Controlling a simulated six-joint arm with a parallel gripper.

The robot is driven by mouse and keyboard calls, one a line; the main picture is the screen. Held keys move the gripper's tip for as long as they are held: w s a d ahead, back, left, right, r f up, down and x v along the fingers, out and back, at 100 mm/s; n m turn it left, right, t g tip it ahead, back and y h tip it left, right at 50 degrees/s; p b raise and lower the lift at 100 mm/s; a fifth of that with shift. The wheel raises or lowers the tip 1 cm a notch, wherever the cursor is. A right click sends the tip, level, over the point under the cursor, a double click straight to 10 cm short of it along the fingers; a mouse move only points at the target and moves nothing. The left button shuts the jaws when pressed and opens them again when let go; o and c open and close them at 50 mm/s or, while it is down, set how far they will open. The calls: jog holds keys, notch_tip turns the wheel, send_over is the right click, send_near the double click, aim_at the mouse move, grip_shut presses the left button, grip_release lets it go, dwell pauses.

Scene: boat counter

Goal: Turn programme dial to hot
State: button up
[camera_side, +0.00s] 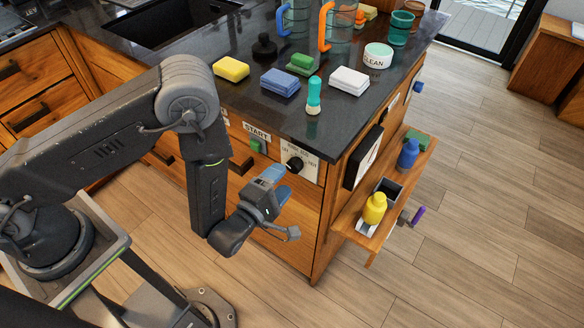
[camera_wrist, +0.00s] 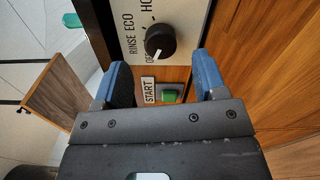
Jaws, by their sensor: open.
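The programme dial (camera_wrist: 160,41) is a round black knob on a white panel (camera_wrist: 188,22) lettered RINSE, ECO and a partly cut-off word starting HO. A short pale mark on the knob appears to point toward the lettering at its lower left, which looks like OFF. In the side view the dial (camera_side: 295,164) is on the wooden front below the dark counter. My gripper (camera_side: 275,181) is in front of the panel, just left of and below the dial. Its two blue fingers are apart in the wrist view (camera_wrist: 160,63), with the dial beyond their tips, apparently untouched.
A green button (camera_side: 255,145) with a START label (camera_side: 257,132) sits left of the dial. A wooden side shelf (camera_side: 352,228) with a yellow bottle (camera_side: 374,208) and a blue bottle (camera_side: 408,154) juts out at right. Sponges and containers stand on the counter (camera_side: 330,130) above.

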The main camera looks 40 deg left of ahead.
aim_at(292, 169)
jog(key=w, duration=0.5)
jog(key=c, duration=0.9)
